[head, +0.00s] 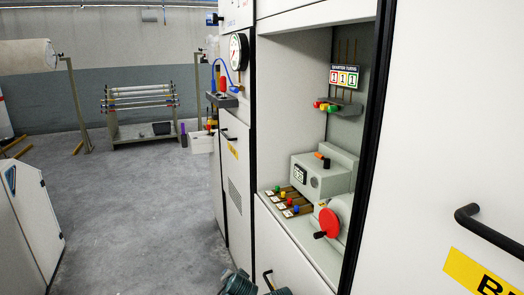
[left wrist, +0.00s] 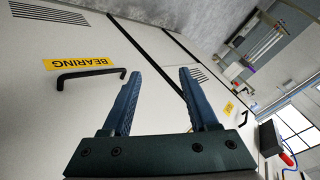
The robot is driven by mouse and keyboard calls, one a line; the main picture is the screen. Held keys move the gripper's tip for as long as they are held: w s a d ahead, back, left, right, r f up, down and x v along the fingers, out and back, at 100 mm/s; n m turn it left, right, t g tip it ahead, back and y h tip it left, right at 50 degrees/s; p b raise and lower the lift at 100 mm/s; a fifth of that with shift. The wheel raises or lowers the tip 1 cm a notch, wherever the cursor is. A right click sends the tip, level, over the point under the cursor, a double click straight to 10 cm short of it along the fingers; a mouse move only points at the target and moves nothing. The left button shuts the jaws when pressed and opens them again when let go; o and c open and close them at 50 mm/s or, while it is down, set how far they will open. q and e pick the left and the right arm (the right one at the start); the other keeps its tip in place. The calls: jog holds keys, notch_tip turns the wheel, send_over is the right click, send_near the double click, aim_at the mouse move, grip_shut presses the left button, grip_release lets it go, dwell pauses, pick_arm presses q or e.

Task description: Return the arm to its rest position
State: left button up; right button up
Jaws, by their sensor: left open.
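My left gripper (left wrist: 160,74) is open and empty in the left wrist view, with its two blue ribbed fingers apart. Pale cabinet doors lie beyond the fingers, and no object is between them. In the head view, two dark teal ribbed tips of what looks like the same gripper (head: 261,287) show at the bottom edge, in front of the lower cabinet. The rest of that arm is out of the picture. My right gripper is in neither view.
A black door handle (left wrist: 90,76) is beside a yellow BEARING label (left wrist: 78,63). An open cabinet bay holds a grey device (head: 322,178) and a red handwheel knob (head: 329,222). Another black handle (head: 490,235) sticks out at right. Grey floor (head: 135,215) is clear at left.

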pick_arm(q)
jog(key=s+d+f+n+g, duration=0.1)
jog(key=s+f+g, duration=0.2)
jog(key=s, duration=0.4)
jog(key=s+d+f+n+g+h, duration=0.1)
jog(key=s+f+g, duration=0.1)
jog(key=s+g, duration=0.35)
jog(key=s+d+f+n+g, duration=0.1)
jog(key=s+f+g, duration=0.15)
jog(key=s, duration=0.65)
notch_tip(320, 180, up, 17)
jog(key=t+p, duration=0.1)
jog(key=p, duration=1.6)
jog(key=shift+w+f, duration=0.15)
jog(key=shift+w, duration=0.25)
